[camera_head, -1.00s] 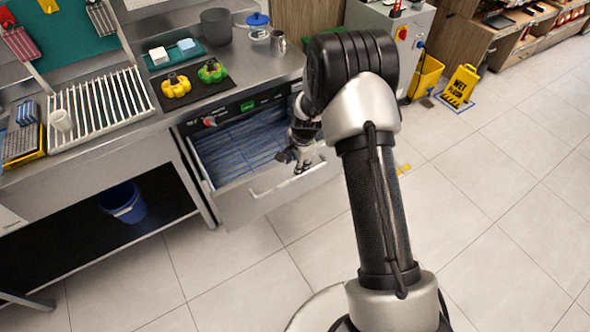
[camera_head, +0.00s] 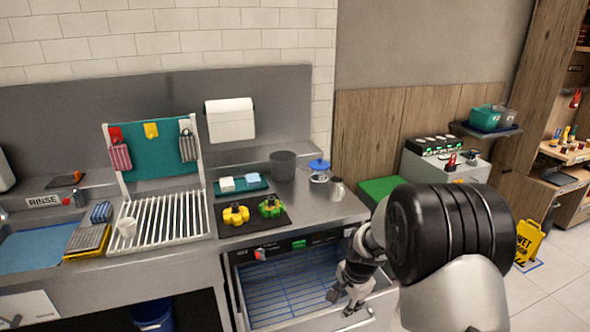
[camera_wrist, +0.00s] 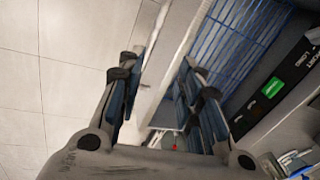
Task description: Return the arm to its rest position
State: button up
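My gripper (camera_head: 350,292) hangs at the right end of an open drawer (camera_head: 252,318) under the steel counter. In the wrist view my gripper (camera_wrist: 160,62) has its two dark fingers spread apart with nothing between them. Behind the gap between the fingers runs the drawer's pale front edge (camera_wrist: 152,78). The blue wire rack (camera_wrist: 238,38) inside the drawer shows to the right of the fingers. I cannot tell whether a finger touches the drawer. My black and silver arm fills the lower right of the head view.
On the counter a dark mat (camera_head: 255,220) holds a yellow and a green juicer piece. A metal pitcher (camera_head: 337,190), a grey pot (camera_head: 283,166) and a slatted rack (camera_head: 160,216) stand nearby. A yellow wet-floor sign (camera_head: 527,242) stands right. Floor tiles (camera_head: 555,285) there are clear.

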jog(key=s+a+r+n+t, duration=0.1)
jog(key=s+r+n, duration=0.2)
jog(key=s+r, duration=0.55)
jog(key=s+r+n, duration=0.3)
jog(key=s+r, duration=0.2)
jog(key=r, duration=0.6)
jog(key=s+r+n, duration=0.2)
jog(key=s+n, duration=0.1)
jog(key=s, duration=0.6)
jog(key=s+r+n+t, duration=0.1)
jog(key=s+r+n, duration=0.1)
jog(key=s, duration=0.8)
jog(key=shift+d+r+n+h, duration=0.2)
jog(key=shift+n+h, duration=0.2)
jog(key=shift+n, duration=0.4)
